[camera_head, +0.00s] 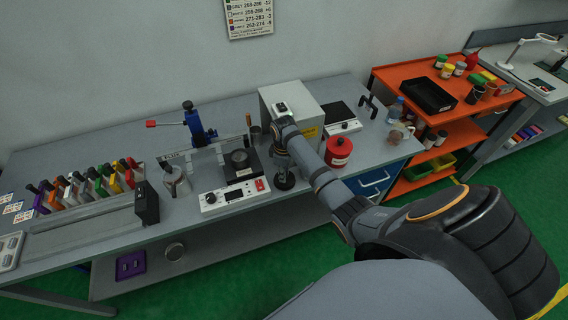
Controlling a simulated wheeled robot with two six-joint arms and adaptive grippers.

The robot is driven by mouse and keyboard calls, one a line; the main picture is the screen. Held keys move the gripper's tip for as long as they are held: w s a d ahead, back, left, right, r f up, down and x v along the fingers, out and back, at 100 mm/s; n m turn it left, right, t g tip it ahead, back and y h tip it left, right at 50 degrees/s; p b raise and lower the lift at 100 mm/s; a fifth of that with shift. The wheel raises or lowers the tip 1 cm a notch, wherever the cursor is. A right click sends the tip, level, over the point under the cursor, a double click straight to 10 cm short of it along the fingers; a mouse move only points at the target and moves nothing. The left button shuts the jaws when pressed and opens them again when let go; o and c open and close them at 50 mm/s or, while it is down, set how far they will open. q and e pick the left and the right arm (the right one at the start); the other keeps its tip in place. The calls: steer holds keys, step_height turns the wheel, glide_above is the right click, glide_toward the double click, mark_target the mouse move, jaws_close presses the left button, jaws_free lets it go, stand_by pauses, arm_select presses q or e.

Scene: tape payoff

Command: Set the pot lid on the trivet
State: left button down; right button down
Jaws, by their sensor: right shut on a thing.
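My right gripper (283,168) points down over the bench, right of the white control unit. It is shut on a small dark round thing, which looks like the pot lid (284,181), at or just above the bench top; I cannot tell if they touch. The gripper hides part of it. A dark round pot (240,158) stands on a dark block behind the white control unit (234,194). I cannot make out the trivet for certain. My left gripper is not in view.
A red canister (338,152) stands close right of the gripper, and a light grey box (292,106) stands behind it. An orange cart (447,122) stands at right.

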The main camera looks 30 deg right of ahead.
steer(key=shift+f, duration=0.3)
stand_by(0.6)
steer(key=c, duration=1.1)
jaws_free()
steer(key=o, duration=0.6)
step_height(320, 180, up, 7)
steer(key=p, duration=0.8)
steer(key=shift+r, duration=0.1)
